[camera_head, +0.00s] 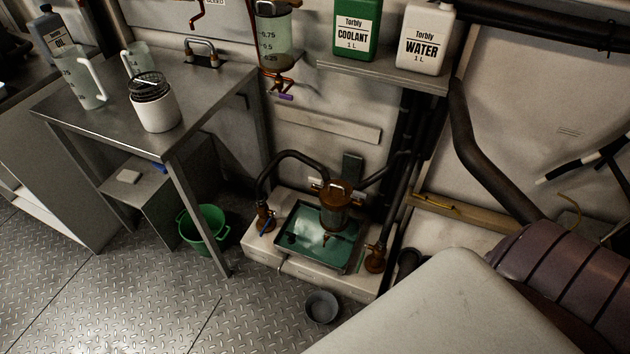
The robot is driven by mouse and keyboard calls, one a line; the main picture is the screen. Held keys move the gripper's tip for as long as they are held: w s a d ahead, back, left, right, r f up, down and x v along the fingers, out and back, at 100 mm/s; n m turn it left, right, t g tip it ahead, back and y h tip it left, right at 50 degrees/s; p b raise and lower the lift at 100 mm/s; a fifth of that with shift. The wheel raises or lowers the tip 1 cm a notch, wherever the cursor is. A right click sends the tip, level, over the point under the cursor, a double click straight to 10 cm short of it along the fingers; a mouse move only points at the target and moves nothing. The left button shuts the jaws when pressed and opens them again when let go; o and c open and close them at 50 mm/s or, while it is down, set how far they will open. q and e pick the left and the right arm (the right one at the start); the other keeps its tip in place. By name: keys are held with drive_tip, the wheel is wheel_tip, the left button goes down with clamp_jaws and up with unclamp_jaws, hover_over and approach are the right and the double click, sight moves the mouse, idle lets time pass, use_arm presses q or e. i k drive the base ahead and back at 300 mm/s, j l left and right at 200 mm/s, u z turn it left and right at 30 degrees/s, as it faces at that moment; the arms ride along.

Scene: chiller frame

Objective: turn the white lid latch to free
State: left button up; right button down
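A brown, copper-coloured filter housing (339,190) with a lid and a see-through bowl stands over a green-filled tray (290,252) on a low white base. A small white part (316,184) sits at the left of its lid, and a pale part shows at the right. I cannot tell which is the latch or how it is turned, as they are too small. Neither of my grippers is in view.
A metal table (105,117) stands left. A green bucket (207,241) and grey bowl (322,307) are on the floor. A shelf (385,73) overhangs behind.

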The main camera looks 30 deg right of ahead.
sight(316, 182)
drive_tip(key=i, duration=0.85)
